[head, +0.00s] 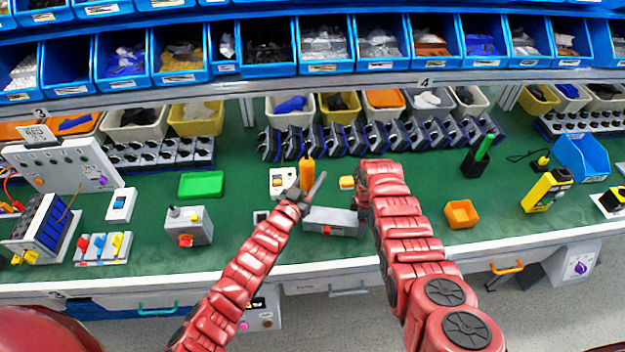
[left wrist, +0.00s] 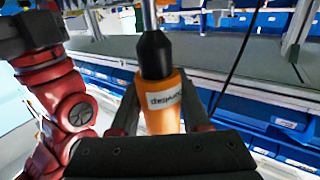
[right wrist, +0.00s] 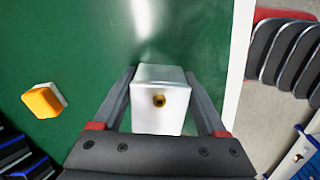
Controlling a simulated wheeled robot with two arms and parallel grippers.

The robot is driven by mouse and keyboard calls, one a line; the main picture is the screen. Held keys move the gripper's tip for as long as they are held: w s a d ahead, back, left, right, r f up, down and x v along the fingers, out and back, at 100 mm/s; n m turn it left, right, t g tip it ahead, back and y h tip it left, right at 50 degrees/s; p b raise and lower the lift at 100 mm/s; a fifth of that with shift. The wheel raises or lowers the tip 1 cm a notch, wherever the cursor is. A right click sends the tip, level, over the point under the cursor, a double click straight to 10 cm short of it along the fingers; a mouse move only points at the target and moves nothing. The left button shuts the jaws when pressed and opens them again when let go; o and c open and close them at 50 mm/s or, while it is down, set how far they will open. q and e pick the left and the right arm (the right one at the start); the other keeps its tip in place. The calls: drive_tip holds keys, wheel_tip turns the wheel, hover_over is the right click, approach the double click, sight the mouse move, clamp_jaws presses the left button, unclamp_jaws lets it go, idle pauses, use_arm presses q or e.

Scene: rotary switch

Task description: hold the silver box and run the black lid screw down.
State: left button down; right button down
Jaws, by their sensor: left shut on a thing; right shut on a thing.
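The silver box (head: 345,217) stands near the front of the green bench in the head view, with a small red part on its front. My right gripper (head: 360,207) is shut on its right end; in the right wrist view the pale box (right wrist: 158,78), with a brass hole in its end, sits between the fingers. My left gripper (head: 303,193) is shut on an orange screwdriver (head: 307,170), just left of the box. The left wrist view shows its orange handle (left wrist: 161,122), black collar and metal shaft. I cannot make out the black lid screw.
A white switch plate (head: 281,181) lies behind the left gripper and a yellow button (head: 347,183) behind the box. A grey box with a red button (head: 187,226) stands to the left.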

idle(0.3)
unclamp_jaws()
drive_tip(key=shift+r, duration=0.1)
